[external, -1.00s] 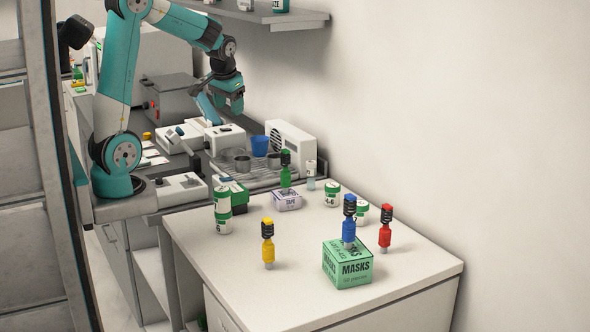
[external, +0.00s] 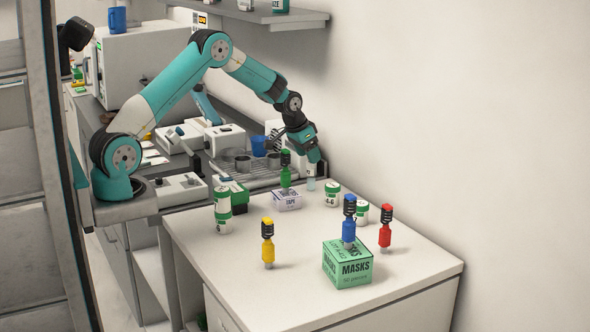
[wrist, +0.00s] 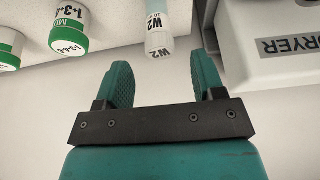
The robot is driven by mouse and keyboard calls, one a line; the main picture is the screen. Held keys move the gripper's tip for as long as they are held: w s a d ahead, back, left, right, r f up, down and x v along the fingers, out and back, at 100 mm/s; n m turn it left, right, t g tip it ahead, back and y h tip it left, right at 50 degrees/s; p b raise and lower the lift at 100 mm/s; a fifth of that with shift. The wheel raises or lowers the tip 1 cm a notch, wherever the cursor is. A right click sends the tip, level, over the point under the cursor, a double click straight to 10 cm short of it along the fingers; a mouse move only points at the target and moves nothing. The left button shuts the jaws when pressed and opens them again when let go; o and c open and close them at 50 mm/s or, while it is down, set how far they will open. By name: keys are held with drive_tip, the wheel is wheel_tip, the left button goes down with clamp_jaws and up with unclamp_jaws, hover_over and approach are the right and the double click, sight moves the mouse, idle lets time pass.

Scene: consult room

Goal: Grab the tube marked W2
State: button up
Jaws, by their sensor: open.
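The tube marked W2 (wrist: 160,38) has a pale body and a white cap with black W2 lettering. In the wrist view it stands just ahead of the gap between my fingers, at the top middle. My gripper (wrist: 163,70) is open and empty, with one teal finger to each side of that gap. In the external view the tube (external: 311,184) stands at the back of the white table, its upper part mostly hidden. My gripper (external: 314,158) is right above or beside it there; whether they touch I cannot tell.
A white dryer (wrist: 285,45) is close on the right in the wrist view. Green-and-white jars (wrist: 70,27) stand at the left. In the external view, a green bottle (external: 286,176) on a tape box (external: 287,200) is near my gripper. The wall is close behind.

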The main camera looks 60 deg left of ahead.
sight(312, 170)
drive_tip(key=shift+s+p+x, duration=0.1)
drive_tip(key=shift+p+x, duration=0.6)
drive_tip(key=shift+x, duration=1.05)
drive_tip(key=shift+s+p+x, duration=0.15)
drive_tip(key=shift+p+x, duration=0.5)
drive_tip(key=shift+x, duration=1.05)
drive_tip(key=c, duration=1)
